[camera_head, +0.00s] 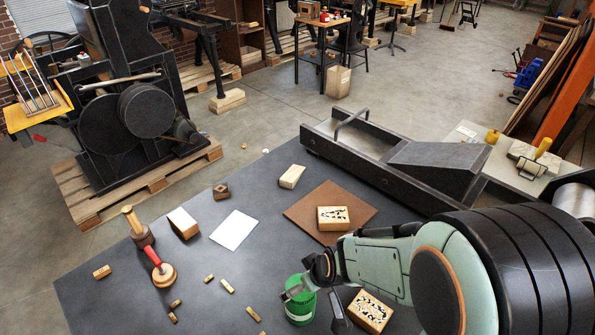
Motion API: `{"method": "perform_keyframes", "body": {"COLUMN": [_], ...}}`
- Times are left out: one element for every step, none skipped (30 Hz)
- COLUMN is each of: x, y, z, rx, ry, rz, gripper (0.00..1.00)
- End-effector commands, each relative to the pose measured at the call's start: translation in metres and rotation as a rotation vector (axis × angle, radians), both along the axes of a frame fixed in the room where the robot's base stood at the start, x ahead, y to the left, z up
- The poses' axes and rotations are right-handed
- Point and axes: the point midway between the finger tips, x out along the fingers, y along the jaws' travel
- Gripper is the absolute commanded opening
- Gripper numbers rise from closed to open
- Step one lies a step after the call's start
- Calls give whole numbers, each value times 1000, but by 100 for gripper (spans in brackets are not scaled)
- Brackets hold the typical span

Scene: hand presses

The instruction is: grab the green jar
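The green jar (300,307) stands upright on the dark table, near the bottom centre of the head view. It has a pale band low on its side. My gripper (316,302) is right at the jar, reaching in from the right. One finger lies across the upper part of the jar, and the other is to its right with a gap beside the jar. The fingers look spread apart. Part of the jar's top is hidden by my gripper, and I cannot tell whether a finger touches it.
A patterned block (369,311) lies close to the right of my gripper. Another patterned block (333,218) sits on a brown mat (300,213). A dark press bed (390,165) stands behind.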

Motion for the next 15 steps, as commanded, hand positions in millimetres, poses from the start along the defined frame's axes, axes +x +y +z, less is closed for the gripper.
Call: {"method": "perform_keyframes", "body": {"x": [-3,-4,-4,-3,-2,0,1,2,4,6,7,9,11,12,14], "y": [1,2,3,3,4,6,7,8,9,10,11,12,13,14,14], "z": [-8,-11,-15,-18,-21,-26,-30,-35,-41,-45,-50,-55,-58,-62,-65], "rx": [-1,-2,-2,-3,-3,-2,-2,-2,-2,-2,-2,-3,-2,-3,-3], "ry": [22,29,34,37,37,36,37,37,38,37,37,37,36,37,34], "rz": [4,5,6,6,8,7,7,7,7,7,7,6,6,6,6], "gripper": [100,100,100,100,100,100,100,100,100,100,100,100,100,100,100]}}
